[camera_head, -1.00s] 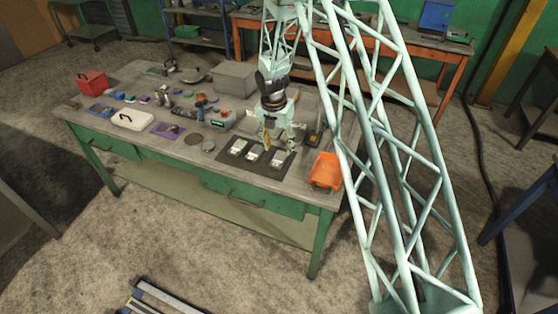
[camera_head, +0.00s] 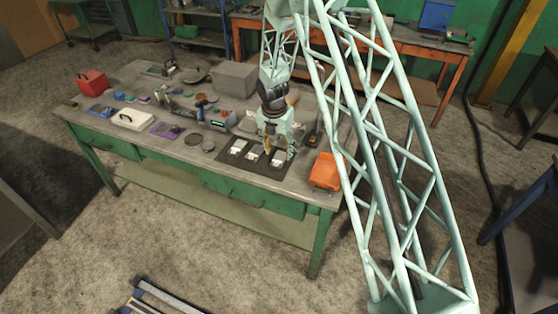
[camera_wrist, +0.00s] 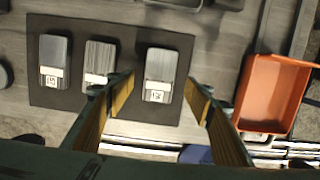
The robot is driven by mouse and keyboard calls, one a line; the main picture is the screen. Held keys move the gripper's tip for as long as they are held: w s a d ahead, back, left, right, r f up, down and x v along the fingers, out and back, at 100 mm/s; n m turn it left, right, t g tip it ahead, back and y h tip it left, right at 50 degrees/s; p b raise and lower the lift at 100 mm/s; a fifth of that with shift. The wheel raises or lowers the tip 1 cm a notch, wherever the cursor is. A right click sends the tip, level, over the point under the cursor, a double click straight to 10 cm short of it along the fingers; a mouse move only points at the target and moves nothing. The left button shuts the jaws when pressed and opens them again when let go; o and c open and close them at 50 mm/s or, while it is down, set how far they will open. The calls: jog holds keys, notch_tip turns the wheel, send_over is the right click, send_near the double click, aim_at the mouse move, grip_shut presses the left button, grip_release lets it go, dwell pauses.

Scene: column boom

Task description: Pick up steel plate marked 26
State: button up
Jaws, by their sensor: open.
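Three steel plates lie in a row on a black mat (camera_wrist: 60,98), each with a small white label. In the wrist view they are the left plate (camera_wrist: 55,52), the middle plate (camera_wrist: 98,56) and the right plate (camera_wrist: 160,66). The labels are small and hard to read, so I cannot be sure which is marked 26. My gripper (camera_wrist: 160,97) is open and empty, its fingers on either side of the right plate's near end in the picture. In the head view my gripper (camera_head: 278,152) is low over the mat's right part. I cannot tell its exact height.
An orange bin (camera_wrist: 250,88) stands just right of the mat. It also shows in the head view (camera_head: 326,172) near the workbench's (camera_head: 180,166) right end. A grey box (camera_head: 235,78) is behind, and a white case (camera_head: 132,119) and small tools lie to the left.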

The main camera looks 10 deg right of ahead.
aim_at(279, 158)
jog(key=shift+w+d+f, duration=0.1)
jog(key=shift+w+f, duration=0.1)
jog(key=shift+f, duration=1.6)
jog(key=c, duration=1.3)
jog(key=shift+r, duration=0.15)
jog(key=shift+r, duration=1.7)
jog(key=s+b, duration=0.1)
jog(key=s, duration=0.4)
jog(key=s+r+b, duration=0.1)
jog(key=s, duration=0.4)
jog(key=s+d+b, duration=0.1)
jog(key=s, duration=0.5)
jog(key=shift+r, duration=0.15)
